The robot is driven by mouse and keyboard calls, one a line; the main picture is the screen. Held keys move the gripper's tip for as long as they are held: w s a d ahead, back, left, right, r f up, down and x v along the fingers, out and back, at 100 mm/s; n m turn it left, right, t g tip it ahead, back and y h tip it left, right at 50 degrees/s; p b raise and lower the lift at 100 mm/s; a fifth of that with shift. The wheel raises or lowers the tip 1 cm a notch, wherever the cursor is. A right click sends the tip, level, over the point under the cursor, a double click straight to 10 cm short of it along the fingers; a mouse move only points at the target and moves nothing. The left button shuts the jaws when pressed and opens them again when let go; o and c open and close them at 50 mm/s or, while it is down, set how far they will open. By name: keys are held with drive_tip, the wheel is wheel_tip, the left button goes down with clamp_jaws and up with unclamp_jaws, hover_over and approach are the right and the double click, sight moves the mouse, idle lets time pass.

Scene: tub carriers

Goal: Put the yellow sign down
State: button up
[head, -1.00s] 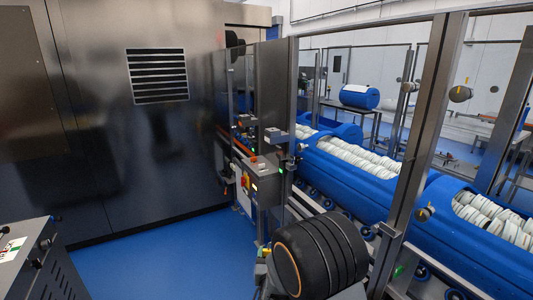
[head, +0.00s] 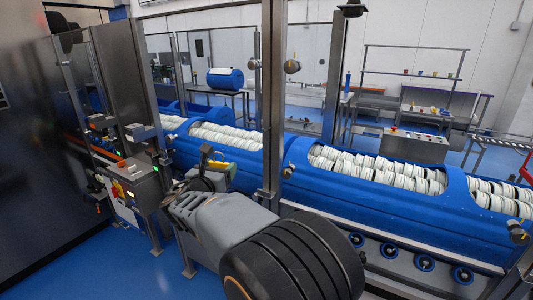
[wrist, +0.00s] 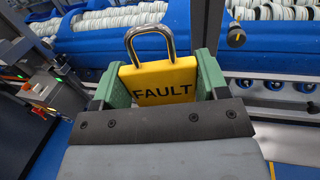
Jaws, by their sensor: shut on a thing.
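The yellow sign (wrist: 160,82) reads "FAULT" and has a metal shackle on top, like a padlock. In the wrist view it sits upright between the green fingers of my gripper (wrist: 158,85), which is shut on it. In the head view my gripper (head: 214,165) is small and partly hidden by my arm, with a bit of yellow showing at its tip. The sign is held up in front of the blue tub line, apart from any surface that I can see.
Blue tubs (head: 350,200) filled with white discs run along a conveyor behind metal posts (head: 272,110). A control box (head: 135,185) with a red and yellow button stands at left. Blue floor (head: 60,262) is open at lower left. A bench (head: 410,145) stands beyond the line.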

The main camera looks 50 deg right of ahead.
drive_tip(key=s+d+r+m+g+h, duration=0.1)
drive_tip(key=s+d+r+m+g, duration=0.1)
drive_tip(key=s+d+r+g, duration=0.1)
drive_tip(key=shift+s+r+m+g, duration=0.1)
drive_tip(key=shift+s+m+g, duration=0.05)
drive_tip(key=shift+m+g, duration=0.2)
drive_tip(key=shift+d, duration=0.1)
drive_tip(key=p, duration=0.4)
approach(271, 137)
drive_tip(key=x, duration=0.4)
drive_tip(key=p+x, duration=0.1)
drive_tip(key=x, duration=0.2)
drive_tip(key=shift+r, duration=0.2)
drive_tip(key=shift+d+f, duration=0.1)
drive_tip(key=shift+f, duration=0.1)
drive_tip(key=shift+f, duration=0.1)
